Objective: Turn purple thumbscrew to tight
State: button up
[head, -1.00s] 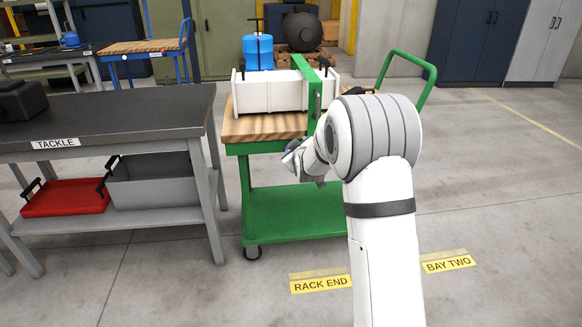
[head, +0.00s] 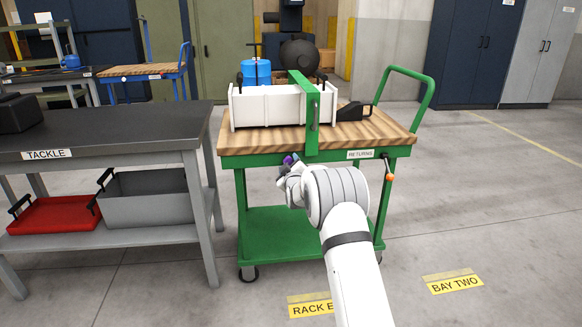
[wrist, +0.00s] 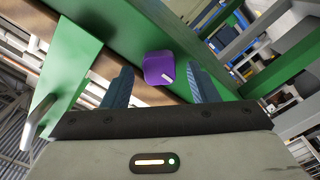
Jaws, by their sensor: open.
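The purple thumbscrew (wrist: 159,68) shows in the wrist view as a rounded purple block with a small pale mark, against the green cart frame. My gripper (wrist: 161,82) is open, with one blue finger on each side of the thumbscrew in that picture. No contact shows, and I cannot tell how far the fingertips are from it in depth. In the head view a small purple bit of the thumbscrew (head: 289,159) shows at the cart's front edge, just above my gripper (head: 284,170). My wrist hides part of that area.
A green upright bar (head: 313,118) rises in front of a white bin (head: 262,107) on the cart's wooden top (head: 375,128). An orange-knobbed crank (head: 389,176) hangs at the cart's right. The tackle bench (head: 100,130) stands left. The floor at right is clear.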

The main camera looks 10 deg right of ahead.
jog(key=shift+w, duration=0.45)
